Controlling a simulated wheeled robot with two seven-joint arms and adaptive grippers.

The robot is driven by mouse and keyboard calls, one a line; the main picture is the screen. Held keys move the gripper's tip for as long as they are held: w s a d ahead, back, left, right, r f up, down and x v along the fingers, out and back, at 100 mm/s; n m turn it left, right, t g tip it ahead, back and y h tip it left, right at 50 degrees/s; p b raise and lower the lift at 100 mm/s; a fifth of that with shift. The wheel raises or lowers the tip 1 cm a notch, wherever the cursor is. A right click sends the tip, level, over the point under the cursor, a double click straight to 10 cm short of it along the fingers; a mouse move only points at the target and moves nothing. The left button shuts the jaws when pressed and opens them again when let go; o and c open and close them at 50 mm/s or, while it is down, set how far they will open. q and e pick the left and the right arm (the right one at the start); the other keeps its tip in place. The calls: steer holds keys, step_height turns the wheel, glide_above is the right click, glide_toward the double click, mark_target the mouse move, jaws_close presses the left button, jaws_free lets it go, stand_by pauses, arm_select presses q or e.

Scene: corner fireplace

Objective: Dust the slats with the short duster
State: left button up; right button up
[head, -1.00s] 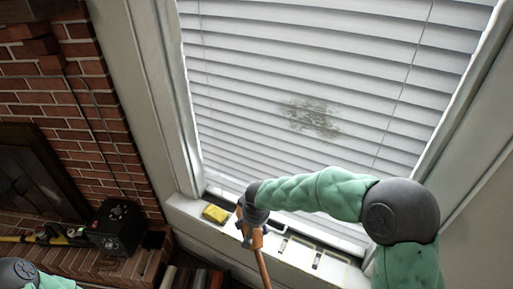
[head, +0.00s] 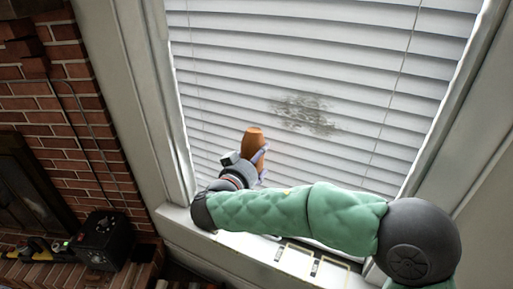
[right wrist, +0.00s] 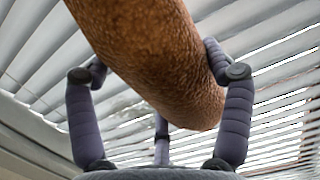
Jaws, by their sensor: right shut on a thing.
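The white blind slats (head: 300,60) fill the window, with a grey-brown dust patch (head: 305,113) near the middle. My right gripper (head: 257,163) is shut on the short duster (head: 254,139), whose orange-brown end points up in front of the lower slats, left of and below the patch. A gap in the picture separates duster and patch; I cannot tell whether the duster touches the slats. In the right wrist view, the gripper's fingers (right wrist: 155,60) close around the brown, rough-textured duster (right wrist: 150,45), with slats behind. My left gripper is not in view.
The white window sill (head: 190,232) runs below the blind, with pale rectangular outlines (head: 297,254) on it. My right arm covers part of the sill. A black box (head: 104,240) stands on the brick hearth at left. White window frames border the slats.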

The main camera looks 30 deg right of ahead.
mark_target(260, 137)
steer(key=shift+t+h, duration=0.4)
steer(key=shift+h, duration=0.4)
steer(key=r, duration=0.4)
steer(key=s+r, duration=0.1)
steer(key=r, duration=0.1)
steer(key=shift+s+a+r+b, duration=0.1)
steer(key=shift+a+r+b, duration=0.05)
steer(key=shift+r+b, duration=0.15)
steer(key=shift+p+x, duration=0.5)
steer(key=shift+x, duration=0.4)
steer(key=p+x, duration=0.2)
steer(key=x, duration=0.2)
steer(key=shift+b+x, duration=1.15)
steer(key=shift+x, duration=0.15)
steer(key=shift+s+d+f+b, duration=0.15)
steer(key=shift+s+d+b, duration=0.35)
steer(key=shift+s+b, duration=0.55)
steer(key=shift+s+d+b, duration=0.5)
steer(key=shift+b, duration=0.65)
